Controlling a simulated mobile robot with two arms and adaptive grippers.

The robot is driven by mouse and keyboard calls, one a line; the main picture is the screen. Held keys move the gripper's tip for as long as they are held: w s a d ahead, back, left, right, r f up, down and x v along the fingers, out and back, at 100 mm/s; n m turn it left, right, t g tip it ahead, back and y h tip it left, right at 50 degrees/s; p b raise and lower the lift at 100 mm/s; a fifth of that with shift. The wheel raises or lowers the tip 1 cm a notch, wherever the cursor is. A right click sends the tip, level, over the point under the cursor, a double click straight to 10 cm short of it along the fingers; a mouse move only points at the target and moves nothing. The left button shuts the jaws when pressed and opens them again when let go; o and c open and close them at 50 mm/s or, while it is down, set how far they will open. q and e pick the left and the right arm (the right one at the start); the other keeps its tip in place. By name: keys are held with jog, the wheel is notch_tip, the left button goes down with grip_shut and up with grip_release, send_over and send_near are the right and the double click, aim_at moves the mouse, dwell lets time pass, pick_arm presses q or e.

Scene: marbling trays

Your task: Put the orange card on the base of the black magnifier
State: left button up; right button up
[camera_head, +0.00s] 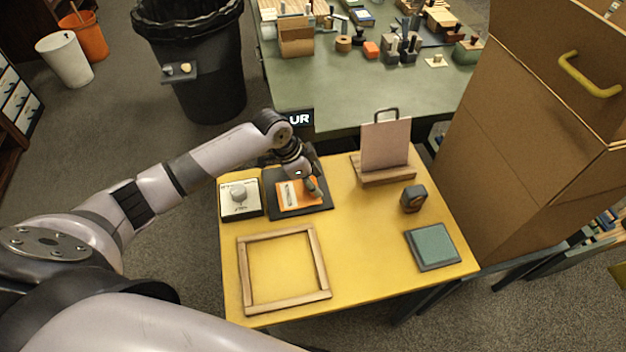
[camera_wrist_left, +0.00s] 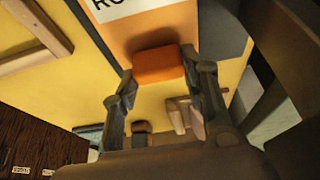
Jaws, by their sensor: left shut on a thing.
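The orange card (camera_head: 299,208) is a flat orange piece with a pale label, over a dark square plate (camera_head: 325,207) at the back left of the yellow table. My left gripper (camera_head: 311,192) is over the card's right part. In the left wrist view, its fingers (camera_wrist_left: 161,78) are shut on an orange block (camera_wrist_left: 158,64) at the edge of the orange card (camera_wrist_left: 160,27). I cannot tell whether the card touches the plate. I cannot surely make out a black magnifier; a black handle-like loop (camera_head: 387,111) shows behind a pink board. My right gripper is not in view.
The yellow table (camera_head: 350,270) holds a white box with a knob (camera_head: 240,198), a wooden frame (camera_head: 284,302), a wooden stand (camera_head: 384,174) with the pink board (camera_head: 386,143), a dark block (camera_head: 413,198) and a teal pad (camera_head: 432,247). The table's middle is clear. Cardboard boxes (camera_head: 530,130) stand right.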

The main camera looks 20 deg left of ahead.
aim_at(296, 193)
pick_arm(q)
jog(key=shift+f, duration=0.2)
jog(key=o, duration=0.9)
jog(key=shift+o, duration=0.2)
jog(key=shift+r, duration=0.1)
jog(key=v, duration=1.2)
jog(key=shift+r, duration=0.1)
